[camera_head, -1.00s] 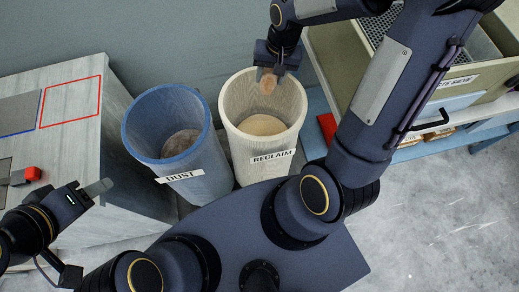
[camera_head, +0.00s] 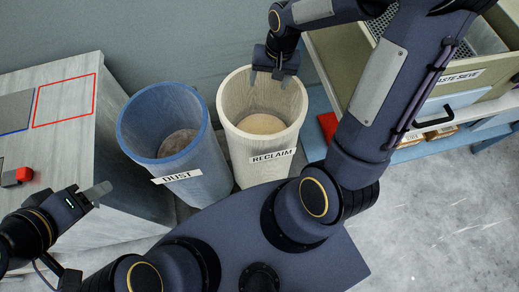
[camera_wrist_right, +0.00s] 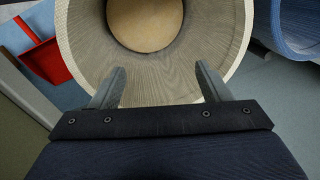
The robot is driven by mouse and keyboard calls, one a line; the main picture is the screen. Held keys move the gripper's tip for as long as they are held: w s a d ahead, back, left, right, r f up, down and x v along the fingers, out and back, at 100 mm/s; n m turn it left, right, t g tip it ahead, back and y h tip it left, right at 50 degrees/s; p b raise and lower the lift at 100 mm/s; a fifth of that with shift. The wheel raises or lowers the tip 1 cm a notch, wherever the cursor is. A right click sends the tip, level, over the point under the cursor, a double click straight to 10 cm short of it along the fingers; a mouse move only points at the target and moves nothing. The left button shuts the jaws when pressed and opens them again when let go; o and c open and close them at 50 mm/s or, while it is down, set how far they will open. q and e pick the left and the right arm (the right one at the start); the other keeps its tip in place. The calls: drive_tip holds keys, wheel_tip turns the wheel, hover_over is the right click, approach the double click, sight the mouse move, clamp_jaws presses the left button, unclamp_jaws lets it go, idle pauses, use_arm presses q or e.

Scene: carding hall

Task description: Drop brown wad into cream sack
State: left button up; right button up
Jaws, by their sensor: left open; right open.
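The cream sack (camera_head: 252,174), labelled RECLAIM, stands open beside the blue bin. My right gripper (camera_head: 267,79) is open and empty over its back rim, pointing down into its mouth. In the right wrist view the open fingers (camera_wrist_right: 159,72) reach over the sack's ribbed inner wall (camera_wrist_right: 160,88), with nothing between them. A tan round surface (camera_head: 262,124) shows at the bottom of the sack. I cannot make out the brown wad as a separate thing in either view. My left gripper (camera_head: 88,198) is open and empty beside the grey cabinet at the left.
The blue bin (camera_head: 202,186), labelled DUST, stands just left of the sack with brownish matter inside. A grey cabinet (camera_head: 110,185) with a red-outlined square is at the left. A red scoop (camera_wrist_right: 45,55) and a sieve bench (camera_head: 470,97) are on the right.

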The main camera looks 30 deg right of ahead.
wheel_tip(320, 180, up, 8)
drive_tip(key=d, duration=0.1)
drive_tip(key=shift+s+f, duration=0.15)
drive_tip(key=shift+s, duration=0.15)
drive_tip(key=shift+d, duration=0.1)
drive_tip(key=s+a+r+n+t+y, duration=0.1)
drive_tip(key=s+a+r+n+t, duration=0.1)
drive_tip(key=s, duration=0.6)
drive_tip(key=s+a+r+n+t+y, duration=0.1)
drive_tip(key=s+a+r+n+t, duration=0.1)
drive_tip(key=s, duration=0.6)
drive_tip(key=shift+s+a+r+t, duration=0.15)
drive_tip(key=shift+a+r+t, duration=0.15)
drive_tip(key=shift+a+r, duration=0.45)
drive_tip(key=shift+f, duration=0.1)
drive_tip(key=shift+c, duration=0.4)
